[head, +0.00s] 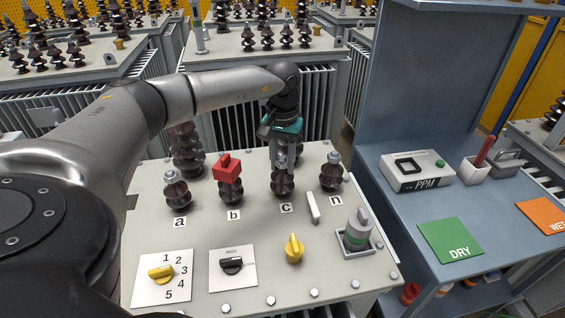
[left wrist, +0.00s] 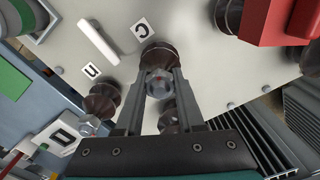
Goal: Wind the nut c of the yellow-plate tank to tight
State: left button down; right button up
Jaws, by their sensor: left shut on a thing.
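The tank's light grey top (head: 330,262) carries brown ribbed bushings labelled a, b, c and n. Bushing c (head: 283,184) stands behind its letter plate, and my left gripper (head: 281,160) points down over it from above. In the left wrist view the metal nut c (left wrist: 160,83) sits between the two grey fingers, which are shut on it; bushing c also shows beyond it (left wrist: 160,53). In the head view the fingers mostly hide the nut. How tight it is cannot be told. No yellow plate shows on this tank. My right gripper is in neither view.
A red block (head: 228,168) caps bushing b close by on the left. A bench (head: 390,205) is at right.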

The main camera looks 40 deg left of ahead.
aim_at(282, 158)
pick_arm(q)
jog(key=m, duration=0.4)
jog(key=shift+c, duration=2.2)
grip_release()
notch_tip(282, 158, up, 15)
jog(key=p, duration=0.1)
jog(key=shift+r+p, duration=0.15)
jog(key=shift+p, duration=0.25)
